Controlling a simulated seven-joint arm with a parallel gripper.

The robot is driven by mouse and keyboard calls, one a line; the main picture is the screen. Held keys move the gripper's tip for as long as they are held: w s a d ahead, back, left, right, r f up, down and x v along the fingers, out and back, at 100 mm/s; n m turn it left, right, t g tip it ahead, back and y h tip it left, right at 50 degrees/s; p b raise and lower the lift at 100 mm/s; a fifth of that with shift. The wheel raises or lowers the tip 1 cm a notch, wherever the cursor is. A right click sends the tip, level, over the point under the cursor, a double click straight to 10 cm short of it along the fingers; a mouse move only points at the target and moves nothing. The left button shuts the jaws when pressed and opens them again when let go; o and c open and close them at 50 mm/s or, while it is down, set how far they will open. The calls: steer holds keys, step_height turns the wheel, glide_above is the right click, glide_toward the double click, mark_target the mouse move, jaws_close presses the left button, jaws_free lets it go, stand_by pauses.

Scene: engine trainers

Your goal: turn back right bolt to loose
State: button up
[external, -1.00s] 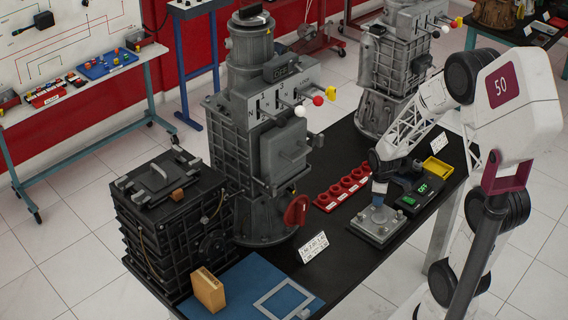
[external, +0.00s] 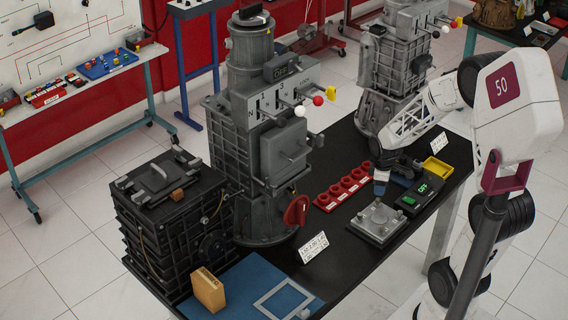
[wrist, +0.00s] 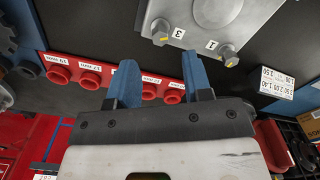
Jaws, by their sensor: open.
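The grey bolt plate (external: 378,224) lies on the black table with a raised round centre and bolts around it. In the wrist view, part of the plate (wrist: 190,15) shows at the top, with a bolt by the mark 3 (wrist: 160,32) and a bolt by the mark 1 (wrist: 228,53). The plate's other bolts are out of the wrist view and too small to read in the external view. My gripper (wrist: 160,75) has its blue fingers apart with nothing between them. In the external view it hangs above the plate's back edge.
A red rack (external: 343,191) with several round holders stands left of the plate. A dark box with a green display (external: 420,191) is to its right, and a yellow tray (external: 437,168) is behind that. A white card (external: 313,247) and a large grey machine (external: 262,150) stand to the left.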

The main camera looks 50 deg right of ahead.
steer(key=shift+r, duration=1.15)
steer(key=shift+a+r, duration=0.2)
steer(key=s+a+r+m+t, duration=0.1)
steer(key=s+a+r+m, duration=0.2)
steer(key=s+a+r, duration=0.5)
steer(key=s+a+r+m+t, duration=0.1)
steer(key=s+a+r+m, duration=0.2)
steer(key=s+a+r, duration=0.5)
steer(key=a+r, duration=0.3)
steer(key=r, duration=0.1)
steer(key=shift+r+t, duration=0.3)
steer(key=shift+r, duration=0.05)
steer(key=shift+a, duration=0.1)
stand_by(1.5)
